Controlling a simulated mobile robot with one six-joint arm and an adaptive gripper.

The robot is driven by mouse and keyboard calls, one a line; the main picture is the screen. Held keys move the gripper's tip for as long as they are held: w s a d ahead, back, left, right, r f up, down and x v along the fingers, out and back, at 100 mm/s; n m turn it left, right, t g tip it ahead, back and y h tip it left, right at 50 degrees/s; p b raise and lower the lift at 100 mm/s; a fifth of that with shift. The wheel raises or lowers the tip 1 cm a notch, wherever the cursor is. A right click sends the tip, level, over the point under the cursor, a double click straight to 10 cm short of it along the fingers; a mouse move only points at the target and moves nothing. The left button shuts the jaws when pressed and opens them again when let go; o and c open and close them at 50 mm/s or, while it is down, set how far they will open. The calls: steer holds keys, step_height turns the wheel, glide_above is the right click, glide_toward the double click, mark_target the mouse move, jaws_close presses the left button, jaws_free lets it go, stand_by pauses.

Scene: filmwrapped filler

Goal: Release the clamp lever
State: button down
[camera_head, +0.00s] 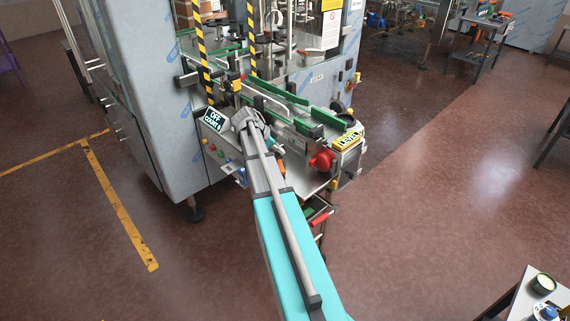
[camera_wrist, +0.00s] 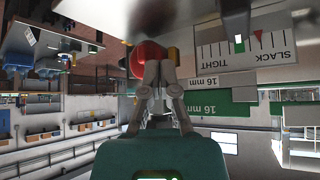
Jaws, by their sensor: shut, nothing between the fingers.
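A red round knob (camera_head: 322,160) stands at the front right of the machine's conveyor end in the head view. I take it for the end of the clamp lever, but its arm is not clear. In the wrist view, the red knob (camera_wrist: 144,57) is directly beyond my gripper (camera_wrist: 158,68). The closed fingers overlap it in the picture; I cannot tell whether they touch. My gripper is shut and empty. In the head view my arm mostly hides it. A white scale plate (camera_wrist: 246,53) marked SLACK and TIGHT, with a red pointer, is beside the knob in the wrist view.
Green guide rails (camera_head: 275,92) marked 16 mm in the wrist view lie close by. A display (camera_head: 213,119) reads OFF, COUNT 0. A red-handled tool (camera_head: 319,219) is below.

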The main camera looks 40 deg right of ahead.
mark_target(282, 168)
steer(key=shift+f, duration=0.1)
steer(key=b+x, duration=0.7)
steer(key=x, duration=0.2)
steer(key=shift+d+f, duration=0.1)
steer(key=shift+f, duration=0.1)
steer(key=shift+w+a+f+b, duration=0.15)
steer(key=shift+w+a, duration=0.1)
steer(key=shift+a, duration=0.25)
steer(key=shift+w+a+r+b, duration=0.1)
steer(key=shift+w+a, duration=0.2)
steer(key=shift+a, duration=0.25)
steer(key=shift+w+a+f+b, duration=0.15)
steer(key=shift+w+a, duration=0.1)
steer(key=shift+a, duration=0.25)
steer(key=shift+w+a+r, duration=0.1)
steer(key=shift+a, duration=0.3)
steer(key=shift+w+a, duration=0.15)
steer(key=shift+a, duration=0.15)
steer(key=shift+w+a, duration=0.5)
steer(key=shift+a, duration=0.2)
steer(key=shift+w+a, duration=0.75)
steer(key=shift+w, duration=0.15)
steer(key=shift+w+a, duration=0.2)
steer(key=shift+w, duration=0.35)
steer(key=shift+w+a, duration=0.2)
steer(key=shift+w, duration=0.3)
